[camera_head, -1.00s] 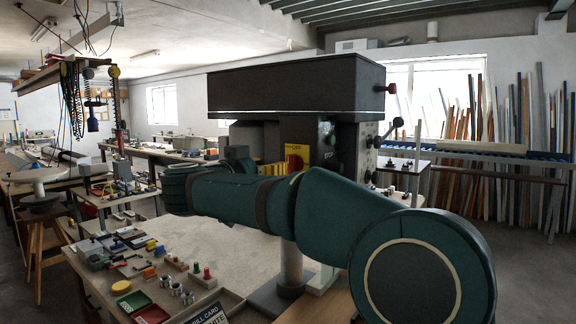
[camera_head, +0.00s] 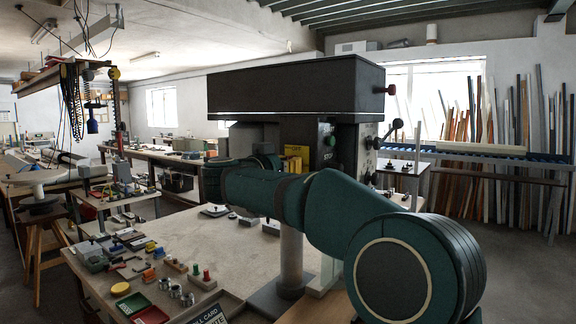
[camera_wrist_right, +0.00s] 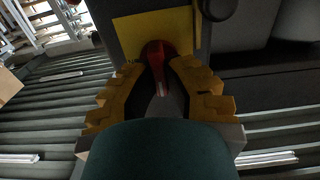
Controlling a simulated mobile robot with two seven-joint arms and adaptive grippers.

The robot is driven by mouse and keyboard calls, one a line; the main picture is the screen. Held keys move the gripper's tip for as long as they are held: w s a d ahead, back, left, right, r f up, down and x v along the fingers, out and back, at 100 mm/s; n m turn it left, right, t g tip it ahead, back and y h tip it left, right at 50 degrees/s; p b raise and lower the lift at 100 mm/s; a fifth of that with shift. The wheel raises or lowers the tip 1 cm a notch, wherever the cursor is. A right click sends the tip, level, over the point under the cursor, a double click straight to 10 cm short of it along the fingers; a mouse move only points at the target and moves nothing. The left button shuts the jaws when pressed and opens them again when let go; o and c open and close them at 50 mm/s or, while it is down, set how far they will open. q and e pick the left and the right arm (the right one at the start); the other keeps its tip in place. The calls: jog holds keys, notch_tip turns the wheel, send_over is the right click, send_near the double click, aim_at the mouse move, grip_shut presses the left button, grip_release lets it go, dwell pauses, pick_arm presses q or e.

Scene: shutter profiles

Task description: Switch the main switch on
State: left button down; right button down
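The main switch shows in the right wrist view as a red knob (camera_wrist_right: 157,58) on a yellow plate (camera_wrist_right: 128,34). In the head view the yellow plate (camera_head: 297,150) is on the front of the dark drilling machine (camera_head: 295,88); the red knob is hidden there by my gripper. My right gripper (camera_wrist_right: 158,80) has its yellow-brown fingers apart, one on each side of the knob. Dark gaps show beside the knob's lower part; whether the tips touch it is hard to tell. The right gripper also shows at the plate in the head view (camera_head: 290,164). My left gripper is out of view.
A green button (camera_head: 331,140) and a lever (camera_head: 392,131) are on the machine right of the switch. The bench (camera_head: 190,240) below holds several small parts, a green tray (camera_head: 133,303) and a red tray (camera_head: 151,315). Bars stand at the right wall.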

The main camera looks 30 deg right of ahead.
jog(key=shift+m, duration=0.3)
jog(key=m, duration=0.4)
jog(key=shift+s+d+m+p, duration=0.1)
jog(key=shift+s+m+p, duration=0.05)
jog(key=shift+m+p, duration=0.25)
jog(key=m, duration=0.2)
jog(key=shift+m+b, duration=0.3)
jog(key=shift+m, duration=0.1)
jog(key=m+b, duration=0.1)
jog(key=m, duration=0.1)
jog(key=m+b, duration=0.1)
jog(key=m, duration=0.2)
jog(key=shift+s+f, duration=0.1)
jog(key=shift+f, duration=0.1)
jog(key=m+b, duration=0.2)
jog(key=m, duration=0.2)
jog(key=shift+m, duration=0.5)
